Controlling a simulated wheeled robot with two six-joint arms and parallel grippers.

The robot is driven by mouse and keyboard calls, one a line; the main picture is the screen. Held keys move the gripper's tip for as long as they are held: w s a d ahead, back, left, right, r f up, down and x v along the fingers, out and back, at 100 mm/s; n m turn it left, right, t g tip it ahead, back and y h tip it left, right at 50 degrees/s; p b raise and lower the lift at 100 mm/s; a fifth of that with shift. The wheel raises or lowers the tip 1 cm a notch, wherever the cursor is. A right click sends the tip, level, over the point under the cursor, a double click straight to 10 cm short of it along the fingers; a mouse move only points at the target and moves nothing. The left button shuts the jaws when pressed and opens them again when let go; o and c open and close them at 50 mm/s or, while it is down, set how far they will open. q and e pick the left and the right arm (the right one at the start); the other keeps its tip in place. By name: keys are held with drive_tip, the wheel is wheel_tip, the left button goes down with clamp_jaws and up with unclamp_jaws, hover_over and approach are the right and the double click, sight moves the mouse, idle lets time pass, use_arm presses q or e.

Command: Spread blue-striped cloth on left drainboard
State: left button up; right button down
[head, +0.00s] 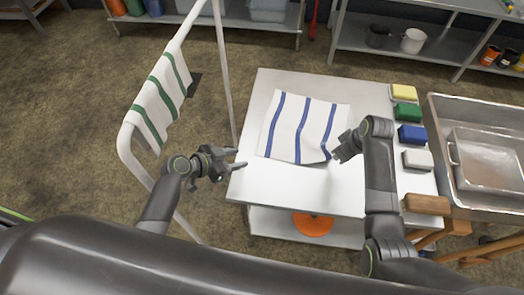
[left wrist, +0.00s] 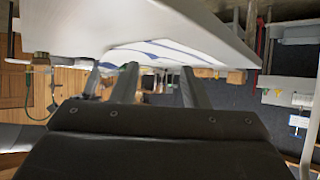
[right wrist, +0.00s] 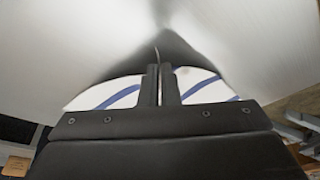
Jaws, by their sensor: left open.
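The blue-striped cloth (head: 300,128) lies on the white tabletop (head: 275,190), left of the steel basin. It looks mostly flat, its lower right part rumpled near my right gripper. My right gripper (head: 338,156) is at that lower right edge. In the right wrist view its fingers (right wrist: 160,80) are close together with a thin edge between them, apparently pinched cloth; striped cloth (right wrist: 105,93) shows behind. My left gripper (head: 238,162) is open and empty at the tabletop's left edge, apart from the cloth. In the left wrist view the cloth (left wrist: 160,52) lies beyond its fingers.
A green-striped cloth (head: 160,98) hangs on a white rail (head: 130,150) at left. Yellow (head: 403,92), green (head: 405,114), blue (head: 411,135) and pale (head: 417,160) blocks line the tabletop's right side, with a wooden-handled brush (head: 427,204) below. A metal pan (head: 485,160) sits in the basin (head: 450,105).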

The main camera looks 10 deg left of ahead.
use_arm(q)
drive_tip(key=shift+s+a+r+t, duration=0.2)
drive_tip(key=shift+s+a+t, duration=0.2)
drive_tip(key=shift+a+t, duration=0.15)
drive_tip(key=x, duration=1)
drive_tip(key=shift+s, duration=0.1)
drive_tip(key=shift+c, duration=0.4)
clamp_jaws()
drive_tip(key=shift+r, duration=2.5)
